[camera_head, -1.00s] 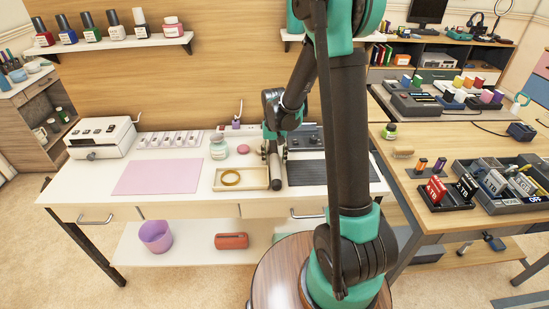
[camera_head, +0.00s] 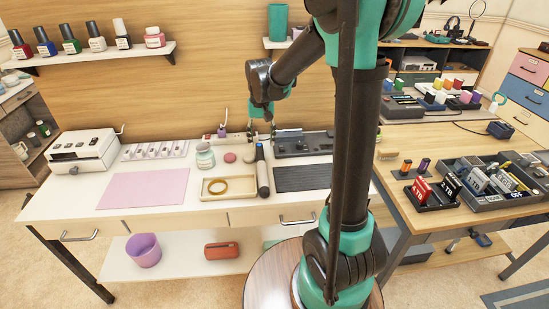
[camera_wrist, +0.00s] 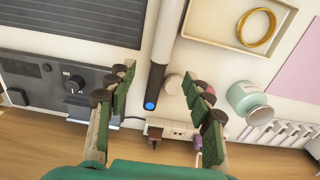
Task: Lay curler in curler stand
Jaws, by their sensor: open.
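The curler (camera_head: 262,172) is a long pale rod with dark ends, one tipped blue. It lies front to back on the white desk, between the shallow tray and the dark ribbed mat. In the wrist view the curler (camera_wrist: 165,50) points its blue tip toward my gripper. My gripper (camera_head: 261,130) is open and empty, above the desk behind the curler's tip. In the wrist view the fingers of my gripper (camera_wrist: 160,92) are spread to either side of that tip, not closed on it. I cannot tell for certain which object is the curler stand.
A grey unit with a knob (camera_head: 301,143) stands behind the ribbed mat (camera_head: 303,178). The tray (camera_head: 216,195) holds a gold ring. A jar (camera_head: 205,157) and small round items stand behind it. A pink mat (camera_head: 145,188) lies left. A white power strip (camera_wrist: 175,128) is near the wall.

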